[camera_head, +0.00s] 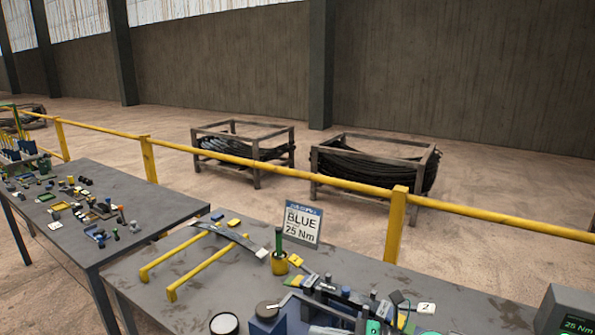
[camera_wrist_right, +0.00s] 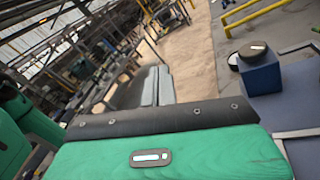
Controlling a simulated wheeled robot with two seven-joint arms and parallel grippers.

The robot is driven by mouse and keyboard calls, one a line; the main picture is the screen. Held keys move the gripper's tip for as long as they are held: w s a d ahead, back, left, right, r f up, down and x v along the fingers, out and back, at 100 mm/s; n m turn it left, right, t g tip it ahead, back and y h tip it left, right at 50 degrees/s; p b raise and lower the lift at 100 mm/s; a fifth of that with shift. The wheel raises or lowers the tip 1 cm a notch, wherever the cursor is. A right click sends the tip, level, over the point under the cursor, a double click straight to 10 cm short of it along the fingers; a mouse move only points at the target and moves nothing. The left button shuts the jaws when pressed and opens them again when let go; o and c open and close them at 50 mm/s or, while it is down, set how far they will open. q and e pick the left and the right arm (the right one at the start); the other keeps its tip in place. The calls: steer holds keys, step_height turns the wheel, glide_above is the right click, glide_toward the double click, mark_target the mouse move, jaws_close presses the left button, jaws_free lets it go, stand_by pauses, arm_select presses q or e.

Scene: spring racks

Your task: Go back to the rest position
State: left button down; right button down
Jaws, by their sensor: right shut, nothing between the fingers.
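My right gripper shows in the wrist view, where its two grey fingers (camera_wrist_right: 157,72) lie side by side, shut with nothing between them. They point away over the open floor. In the head view I cannot clearly pick it out from the cluttered parts at the bottom edge. My left gripper is in neither view. The grey workbench (camera_head: 135,285) stands in front of me. A blue block with a dark round top (camera_head: 267,316) stands on it, and also shows at the right of the wrist view (camera_wrist_right: 262,72).
A sign reading "BLUE 25 Nm" (camera_head: 302,222) stands beside a yellow cup (camera_head: 279,264). A second table (camera_head: 150,195) holds small parts. A yellow railing (camera_head: 262,162) runs behind. A monitor (camera_head: 567,312) is at right.

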steer(key=w+d+r+m+t+h, duration=0.25)
steer(key=d+m+t+h, duration=0.2)
steer(key=m+t, duration=1.1)
steer(key=s+d+f+m+g+h, duration=0.35)
steer(key=d+f+m+h, duration=0.75)
steer(key=m, duration=0.7)
steer(key=s+d+f+m+g+h, duration=0.1)
steer(key=s+f+m+g, duration=0.5)
steer(key=s, duration=0.6)
steer(key=s+d+f+m+g+h, duration=0.15)
steer(key=s+f+m+g, duration=0.25)
steer(key=s+f+g, duration=0.6)
step_height(320, 180, down, 28)
steer(key=s+t, duration=0.2)
steer(key=s+d+f+g, duration=0.1)
steer(key=s+d+f, duration=0.2)
steer(key=s+f, duration=1.7)
steer(key=shift+d+f+g+y, duration=0.15)
steer(key=shift+f+g+y, duration=0.15)
